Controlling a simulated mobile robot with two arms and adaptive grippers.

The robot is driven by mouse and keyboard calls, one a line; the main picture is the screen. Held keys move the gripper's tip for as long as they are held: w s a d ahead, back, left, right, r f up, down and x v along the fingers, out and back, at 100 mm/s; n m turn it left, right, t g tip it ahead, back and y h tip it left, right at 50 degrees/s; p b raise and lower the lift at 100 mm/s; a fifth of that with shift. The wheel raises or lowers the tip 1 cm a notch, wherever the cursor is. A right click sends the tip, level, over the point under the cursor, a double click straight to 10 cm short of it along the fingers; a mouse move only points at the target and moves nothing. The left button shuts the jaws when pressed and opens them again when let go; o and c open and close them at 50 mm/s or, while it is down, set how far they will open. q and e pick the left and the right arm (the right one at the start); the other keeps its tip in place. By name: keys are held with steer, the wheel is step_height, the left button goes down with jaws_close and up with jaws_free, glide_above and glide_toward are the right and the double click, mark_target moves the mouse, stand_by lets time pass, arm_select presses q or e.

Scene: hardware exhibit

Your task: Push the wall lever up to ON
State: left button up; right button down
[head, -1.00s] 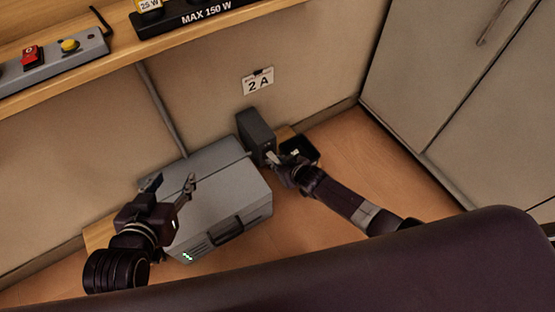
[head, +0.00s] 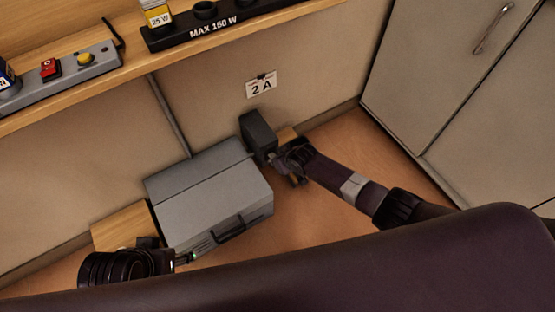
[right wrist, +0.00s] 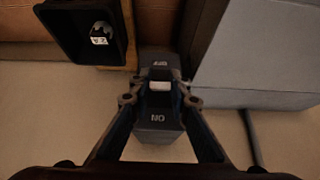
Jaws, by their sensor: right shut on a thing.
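The wall lever's dark box (head: 258,136) is fixed low on the wall, beside the grey case. In the right wrist view the box (right wrist: 158,137) appears upside down, with OFF at the top of the picture and ON at the bottom. The pale-tipped lever (right wrist: 160,86) lies between the two labels. My right gripper (right wrist: 161,92) is shut on the lever; in the head view this gripper (head: 274,160) hides the lever. My left gripper (head: 187,258) is low at the front left of the case, partly hidden, its jaw opening unclear.
The grey case (head: 205,195) stands close left of the lever box. A black open bin (right wrist: 121,45) holding a small labelled item is beside the box. A wooden shelf (head: 130,82) overhangs at left; cabinets (head: 430,70) stand right.

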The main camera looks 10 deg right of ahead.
steer(key=shift+w+r+g, duration=0.1)
steer(key=shift+r+g, duration=0.1)
steer(key=shift+g, duration=0.3)
stand_by(0.4)
steer(key=c, duration=1.8)
jaws_free()
steer(key=v, duration=1.2)
steer(key=shift+a, duration=0.25)
steer(key=shift+a, duration=0.1)
